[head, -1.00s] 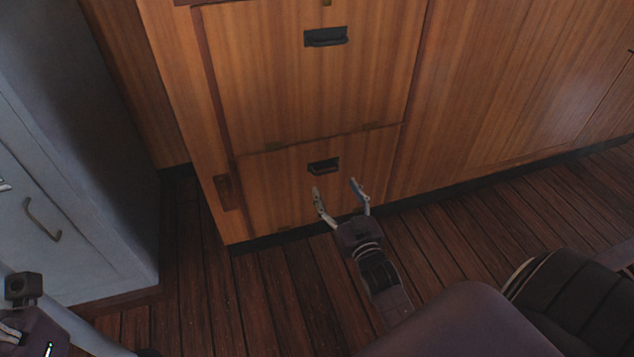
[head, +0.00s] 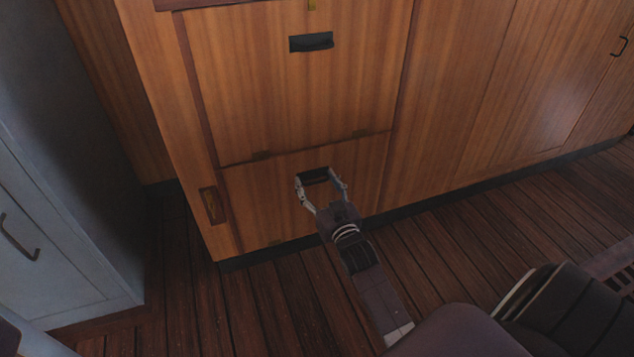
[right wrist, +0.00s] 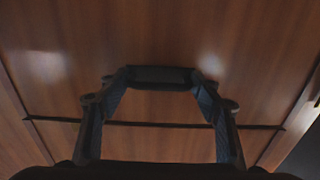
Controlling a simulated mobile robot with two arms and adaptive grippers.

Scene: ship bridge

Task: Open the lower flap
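The lower flap (head: 265,200) is a wooden panel low on the cabinet, with a dark handle (head: 315,176) near its top edge. It looks closed, flush with the cabinet front. My right gripper (head: 317,178) is at this handle, its fingers apart, one at each end of it. In the right wrist view the handle (right wrist: 161,76) spans between the two fingertips; whether they touch it I cannot tell. My left gripper is not in view.
A larger upper flap (head: 300,95) with its own dark handle (head: 311,42) is above. A grey cabinet (head: 60,240) stands at the left. Wooden floor (head: 270,300) lies in front. A dark padded seat-like thing (head: 575,310) is at the lower right.

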